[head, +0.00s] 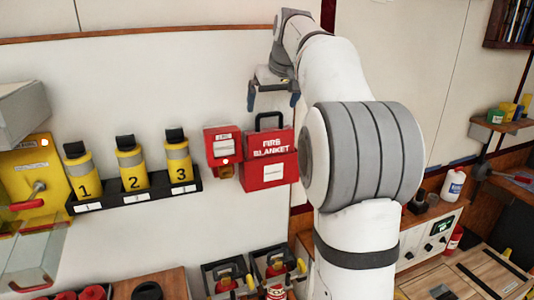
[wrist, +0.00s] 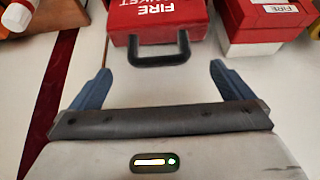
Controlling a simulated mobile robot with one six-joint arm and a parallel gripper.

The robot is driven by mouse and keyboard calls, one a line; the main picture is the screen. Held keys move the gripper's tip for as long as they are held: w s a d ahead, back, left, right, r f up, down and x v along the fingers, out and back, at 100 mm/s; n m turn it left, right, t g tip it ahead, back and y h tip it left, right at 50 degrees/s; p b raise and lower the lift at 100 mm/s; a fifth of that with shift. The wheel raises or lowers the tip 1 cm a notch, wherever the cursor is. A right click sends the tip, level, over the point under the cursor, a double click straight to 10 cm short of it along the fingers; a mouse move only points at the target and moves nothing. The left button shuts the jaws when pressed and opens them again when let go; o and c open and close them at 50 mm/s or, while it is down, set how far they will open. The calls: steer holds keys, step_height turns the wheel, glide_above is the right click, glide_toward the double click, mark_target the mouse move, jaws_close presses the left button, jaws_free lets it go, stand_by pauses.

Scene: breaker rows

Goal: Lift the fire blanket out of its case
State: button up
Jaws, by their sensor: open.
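The red fire blanket case (head: 268,171) hangs on the white wall, with white lettering and a white label on its front. A black handle (head: 268,118) stands up from its top. My gripper (head: 273,102) is open and empty, at the wall just above the handle. In the wrist view the case (wrist: 160,20) is upside down at the top, and the handle (wrist: 158,62) points toward my gripper (wrist: 160,82). The handle lies roughly centred between the two blue fingertips and a little beyond them, apart from both. The blanket itself is hidden inside the case.
A smaller red fire box (head: 223,145) is on the wall close left of the case. Three yellow numbered cylinders (head: 131,165) stand in a black rack farther left. Red-handled items (head: 275,270) are below. The wall above the case is clear.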

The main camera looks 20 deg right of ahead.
mark_target(269, 114)
steer(key=p+x, duration=0.1)
steer(key=x, duration=0.4)
steer(key=shift+w+d+f, duration=0.1)
steer(key=shift+w+f, duration=0.2)
steer(key=c, duration=1.8)
steer(key=shift+r, duration=0.1)
steer(key=shift+c, duration=0.2)
